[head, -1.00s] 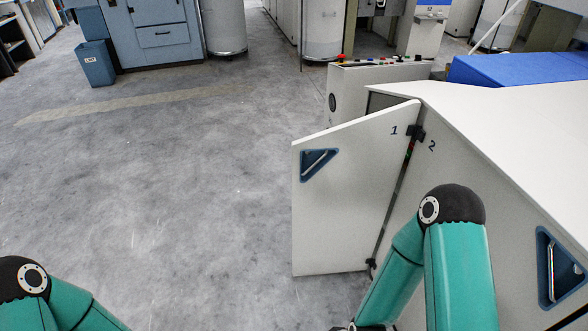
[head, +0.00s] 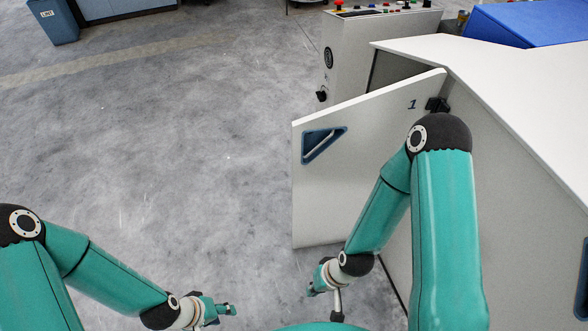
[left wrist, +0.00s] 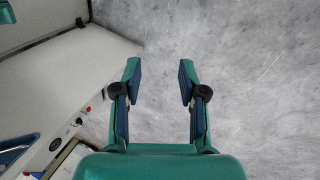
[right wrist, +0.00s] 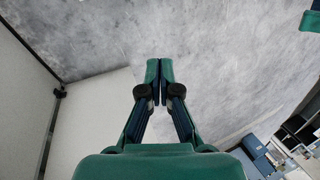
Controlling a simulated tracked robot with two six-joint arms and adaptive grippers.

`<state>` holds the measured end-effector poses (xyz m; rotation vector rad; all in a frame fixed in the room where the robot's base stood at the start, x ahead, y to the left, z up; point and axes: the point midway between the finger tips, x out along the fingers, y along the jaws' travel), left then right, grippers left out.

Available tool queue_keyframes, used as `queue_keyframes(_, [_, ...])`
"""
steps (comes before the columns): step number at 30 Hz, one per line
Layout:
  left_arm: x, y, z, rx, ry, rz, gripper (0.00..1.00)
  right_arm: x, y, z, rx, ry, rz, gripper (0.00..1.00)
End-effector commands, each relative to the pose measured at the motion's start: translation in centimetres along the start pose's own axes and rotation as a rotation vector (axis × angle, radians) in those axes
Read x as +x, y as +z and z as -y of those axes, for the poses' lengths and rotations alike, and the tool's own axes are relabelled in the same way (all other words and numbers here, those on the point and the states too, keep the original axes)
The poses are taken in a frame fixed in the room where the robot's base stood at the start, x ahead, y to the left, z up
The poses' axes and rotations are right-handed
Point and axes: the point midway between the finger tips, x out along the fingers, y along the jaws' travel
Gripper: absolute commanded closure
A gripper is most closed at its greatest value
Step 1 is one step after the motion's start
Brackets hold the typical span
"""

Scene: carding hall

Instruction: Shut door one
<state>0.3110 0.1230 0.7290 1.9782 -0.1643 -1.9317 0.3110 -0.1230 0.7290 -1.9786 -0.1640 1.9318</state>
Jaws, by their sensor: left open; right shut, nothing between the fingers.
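Door one (head: 370,160) is a white panel marked 1, with a blue triangular recessed handle (head: 323,145). It stands open, swung out from the white machine on its right-hand hinge (head: 437,104). My right arm covers part of its lower right side. My right gripper (head: 312,289) is below the door's lower free corner in the head view, shut and empty; its fingertips meet in the right wrist view (right wrist: 160,66). My left gripper (head: 228,310) is left of the door over the floor, open and empty, as the left wrist view (left wrist: 160,75) shows.
The white machine body (head: 500,200) fills the right side. A control box (head: 375,45) with buttons stands behind the door. A blue bin (head: 53,20) is at the far left. The grey floor (head: 180,150) left of the door is clear.

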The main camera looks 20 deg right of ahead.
Motion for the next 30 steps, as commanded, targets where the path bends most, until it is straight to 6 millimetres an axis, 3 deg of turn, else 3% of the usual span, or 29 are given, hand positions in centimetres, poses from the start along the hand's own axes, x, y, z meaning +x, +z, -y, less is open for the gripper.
queue_keyframes(2, [0.0,0.0,0.0,0.000,0.000,0.000,0.58,0.0,0.0,0.0,0.000,0.000,0.000,1.00])
queue_keyframes(6, [0.3,0.0,0.1,0.000,0.000,0.000,0.42,0.2,-0.2,-0.1,0.006,0.001,-0.009,1.00])
queue_keyframes(11, [2.8,0.0,1.0,0.000,0.000,0.000,0.42,1.9,-2.5,-0.4,0.060,0.003,-0.097,1.00])
queue_keyframes(14, [5.6,-0.1,2.0,0.000,0.000,0.000,0.42,3.5,-5.4,-0.6,0.136,-0.005,-0.211,1.00])
queue_keyframes(20, [13.1,-0.1,4.7,0.000,0.000,0.000,0.42,5.6,-13.1,-0.3,0.360,-0.101,-0.550,1.00])
queue_keyframes(24, [18.3,-0.1,6.6,0.000,0.000,0.000,0.42,5.1,-17.7,0.3,0.526,-0.247,-0.792,1.00])
queue_keyframes(30, [25.2,-0.2,9.1,0.000,0.000,0.000,0.42,2.5,-21.6,1.2,0.732,-0.546,-1.082,1.00])
